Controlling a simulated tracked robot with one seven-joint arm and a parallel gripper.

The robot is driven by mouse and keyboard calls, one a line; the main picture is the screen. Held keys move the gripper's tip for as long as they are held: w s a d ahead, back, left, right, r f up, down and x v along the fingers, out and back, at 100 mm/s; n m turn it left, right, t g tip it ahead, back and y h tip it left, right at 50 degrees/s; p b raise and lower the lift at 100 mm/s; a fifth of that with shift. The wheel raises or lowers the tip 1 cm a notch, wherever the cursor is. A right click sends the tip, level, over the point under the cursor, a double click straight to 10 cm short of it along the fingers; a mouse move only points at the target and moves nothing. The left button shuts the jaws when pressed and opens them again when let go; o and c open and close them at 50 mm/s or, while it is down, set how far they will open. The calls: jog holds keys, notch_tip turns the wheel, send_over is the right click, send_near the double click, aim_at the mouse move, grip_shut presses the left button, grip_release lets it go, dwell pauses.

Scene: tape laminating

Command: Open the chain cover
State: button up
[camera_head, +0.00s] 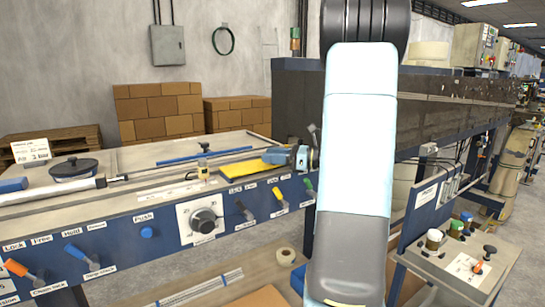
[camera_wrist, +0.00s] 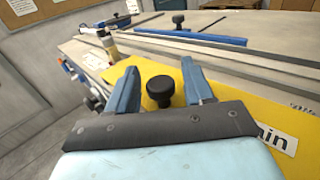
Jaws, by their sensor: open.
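The chain cover is a yellow plate (camera_head: 245,168) lying flat on the grey top of the blue-fronted machine in the head view. In the wrist view the yellow plate (camera_wrist: 225,97) fills the middle, with a label ending in "ain". A round black knob (camera_wrist: 160,88) stands on it. My gripper (camera_wrist: 158,75) is open, with one blue finger on each side of the knob and visible space between. I cannot tell how far the fingertips are above the plate. In the head view my gripper (camera_head: 276,156) is over the plate's right end, and the knob is not clearly visible.
A small yellowish bottle (camera_head: 203,169) stands left of the plate, and a blue bar (camera_head: 204,155) lies behind it. Levers and a black dial (camera_head: 204,221) line the front panel. My arm hides much of the right side. A tall dark machine (camera_head: 440,100) stands behind.

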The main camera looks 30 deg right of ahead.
grip_shut()
dwell(0.6)
